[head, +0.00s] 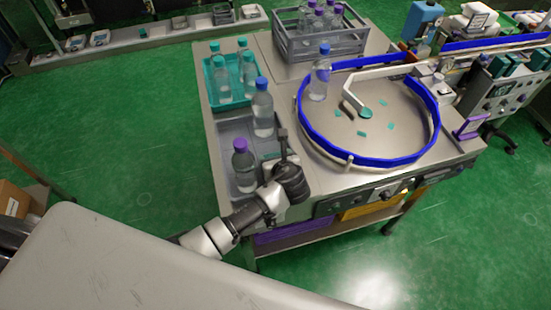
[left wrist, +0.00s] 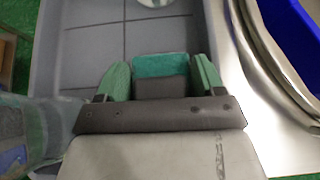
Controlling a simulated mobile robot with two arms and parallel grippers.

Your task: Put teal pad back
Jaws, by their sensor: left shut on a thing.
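The teal pad (left wrist: 160,65) shows in the left wrist view as a small block with a teal top and a dark lower part. My left gripper (left wrist: 161,80) has its two green fingers on either side of the pad and is shut on it. In the head view my left gripper (head: 271,158) is at the right side of the grey tray (head: 226,134), beside the purple-capped bottle. The pad is mostly hidden there by the gripper. I cannot tell whether it touches the tray floor. My right gripper is not in view.
A purple-capped bottle (head: 243,166) and a blue-capped bottle (head: 262,108) stand close to my left gripper. A teal tray (head: 207,92) holds several bottles. A turntable (head: 395,110) with a blue rim lies to the right. A grey crate (head: 318,47) stands behind.

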